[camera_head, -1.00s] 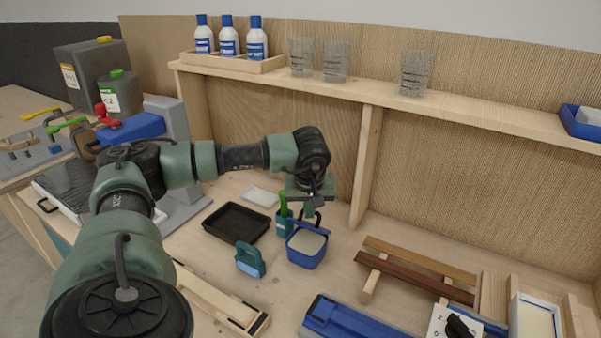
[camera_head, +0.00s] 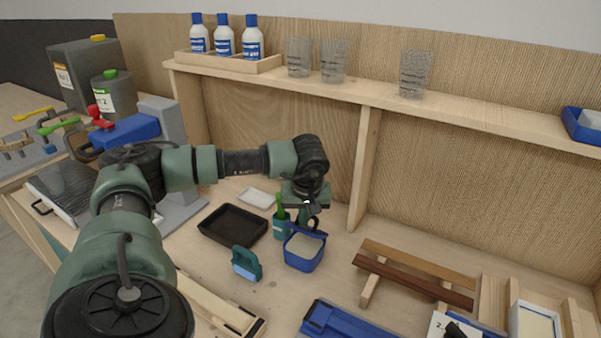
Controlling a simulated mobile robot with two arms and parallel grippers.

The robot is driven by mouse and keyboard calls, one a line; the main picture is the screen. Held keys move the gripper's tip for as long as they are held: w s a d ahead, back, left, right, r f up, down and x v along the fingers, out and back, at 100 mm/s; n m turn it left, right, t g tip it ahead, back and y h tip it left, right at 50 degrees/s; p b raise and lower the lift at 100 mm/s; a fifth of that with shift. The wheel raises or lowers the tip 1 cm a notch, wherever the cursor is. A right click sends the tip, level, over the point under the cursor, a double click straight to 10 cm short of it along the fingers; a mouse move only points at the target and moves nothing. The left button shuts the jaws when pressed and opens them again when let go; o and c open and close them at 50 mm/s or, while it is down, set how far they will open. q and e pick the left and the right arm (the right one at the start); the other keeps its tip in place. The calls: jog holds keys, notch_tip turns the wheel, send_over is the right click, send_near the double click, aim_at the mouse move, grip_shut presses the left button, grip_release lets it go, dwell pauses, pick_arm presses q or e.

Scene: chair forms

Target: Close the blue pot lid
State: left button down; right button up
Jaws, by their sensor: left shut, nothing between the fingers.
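The blue pot (camera_head: 303,262) stands on the bench, with pale contents showing through its open top. A blue strip, apparently the lid (camera_head: 308,231), shows at its back edge. The lid's exact angle is hard to tell, as my gripper partly covers it. My left gripper (camera_head: 306,219) points down just behind and above the pot's back edge. Its fingers are shut with nothing between them. I cannot tell whether they touch the lid. My right gripper is not in view.
A teal cup with a green-handled tool (camera_head: 281,222) stands close to the pot's left. A black tray (camera_head: 233,224) and a teal-handled block (camera_head: 246,262) lie further left. Wooden slats (camera_head: 415,274) lie to the right. A shelf (camera_head: 400,101) with glasses runs behind.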

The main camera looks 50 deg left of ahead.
pick_arm(q)
jog(key=w+r+p, duration=0.3)
jog(key=shift+w+r, duration=0.35)
jog(key=v, duration=0.1)
jog(key=p+v, duration=0.2)
jog(key=v, duration=0.1)
jog(key=shift+s+a, duration=0.3)
jog(key=shift+s, duration=0.05)
jog(key=shift+s+a+r, duration=0.1)
jog(key=shift+r, duration=0.2)
jog(key=shift+a+r, duration=0.1)
jog(key=shift+a, duration=0.05)
